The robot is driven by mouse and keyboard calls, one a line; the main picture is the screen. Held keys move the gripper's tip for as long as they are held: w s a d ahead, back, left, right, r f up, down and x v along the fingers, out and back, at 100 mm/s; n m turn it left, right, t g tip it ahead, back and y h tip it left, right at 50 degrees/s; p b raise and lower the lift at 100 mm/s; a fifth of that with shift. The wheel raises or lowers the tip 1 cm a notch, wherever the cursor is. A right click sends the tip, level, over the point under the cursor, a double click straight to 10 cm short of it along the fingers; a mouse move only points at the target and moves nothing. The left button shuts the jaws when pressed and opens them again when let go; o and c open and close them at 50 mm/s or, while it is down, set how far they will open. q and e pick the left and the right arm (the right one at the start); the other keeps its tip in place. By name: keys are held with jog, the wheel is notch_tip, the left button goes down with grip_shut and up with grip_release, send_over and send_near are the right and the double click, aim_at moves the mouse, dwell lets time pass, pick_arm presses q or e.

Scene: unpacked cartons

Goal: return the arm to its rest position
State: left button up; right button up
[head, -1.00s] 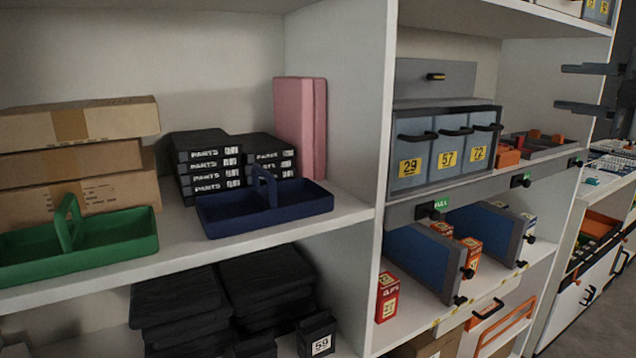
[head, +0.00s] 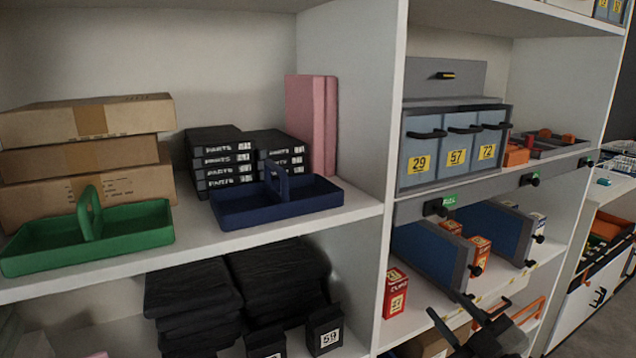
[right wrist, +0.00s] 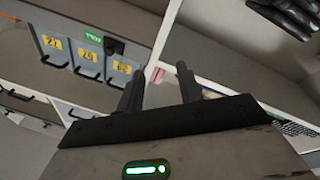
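My right gripper (head: 446,304) shows at the bottom right of the head view, in front of the lower shelf of the right bay. Its two dark fingers stand apart. The right wrist view also shows my right gripper (right wrist: 159,70), with both fingers parted and nothing between them. It appears clear of the shelves. My left gripper and arm are in neither view.
A shelf unit fills the view. A green tray (head: 140,232), blue tray (head: 235,214) and cartons (head: 120,155) stand at left. A drawer unit (head: 455,107), blue divider panel (head: 425,250) and red box (head: 396,293) are nearest the right gripper's side.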

jog(key=s+a+f+m+g+h, duration=0.2)
jog(key=s+a+f+m+g, duration=0.1)
jog(key=s+f, duration=0.8)
jog(key=s+a+f+m+g+h, duration=0.2)
jog(key=s+f+m+g, duration=0.3)
jog(key=s+f, duration=0.5)
notch_tip(320, 180, down, 2)
jog(key=shift+s+a+f+m+h, duration=0.25)
jog(key=shift+s+a+m+h, duration=0.1)
jog(key=shift+a, duration=0.55)
